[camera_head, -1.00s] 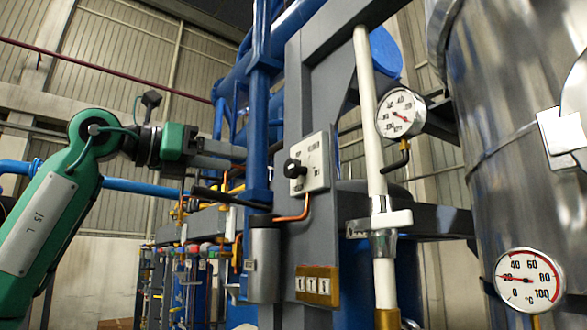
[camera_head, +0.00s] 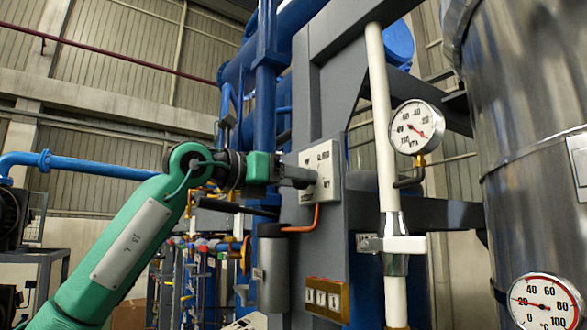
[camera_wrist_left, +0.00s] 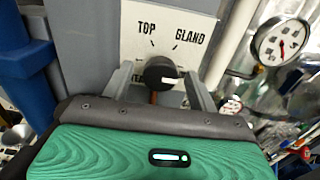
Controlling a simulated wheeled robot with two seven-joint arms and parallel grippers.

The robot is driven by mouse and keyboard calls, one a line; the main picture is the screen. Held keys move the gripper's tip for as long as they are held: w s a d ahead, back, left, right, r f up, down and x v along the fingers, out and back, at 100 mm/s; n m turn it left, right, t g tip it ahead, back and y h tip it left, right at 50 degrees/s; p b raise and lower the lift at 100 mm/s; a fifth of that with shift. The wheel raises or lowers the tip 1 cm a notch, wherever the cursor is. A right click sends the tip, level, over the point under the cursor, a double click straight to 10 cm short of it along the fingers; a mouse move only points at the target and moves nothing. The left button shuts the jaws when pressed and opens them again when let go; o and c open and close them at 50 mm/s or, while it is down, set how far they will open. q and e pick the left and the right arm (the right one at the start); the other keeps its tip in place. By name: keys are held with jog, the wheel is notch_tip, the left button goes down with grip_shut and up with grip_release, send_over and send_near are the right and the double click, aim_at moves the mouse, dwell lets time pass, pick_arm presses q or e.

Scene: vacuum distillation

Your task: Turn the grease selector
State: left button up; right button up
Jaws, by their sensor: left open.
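The selector is a round black knob (camera_wrist_left: 160,72) on a pale plate (camera_wrist_left: 187,32) in the left wrist view. The plate reads TOP and GLAND; another label at lower left is partly hidden. A small light mark shows on the knob's lower right. In the head view the plate (camera_head: 325,165) sits on a grey column, and my gripper hides the knob. My left gripper (camera_head: 306,176) is at the plate. In the left wrist view its open fingers (camera_wrist_left: 158,85) stand either side of the knob, with gaps visible. My right gripper is not in view.
A grey cylinder (camera_head: 272,262) with a black lever (camera_head: 236,207) and an orange pipe (camera_head: 303,228) is just below the plate. A white pipe (camera_head: 381,120) and a round gauge (camera_head: 416,127) stand to the right. A steel vessel (camera_head: 530,180) fills the right side.

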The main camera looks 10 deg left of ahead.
pick_arm(q)
jog(key=shift+w+d, duration=0.15)
jog(key=c, duration=1)
jog(key=shift+n+b, duration=4.35)
jog(key=shift+n, duration=1.45)
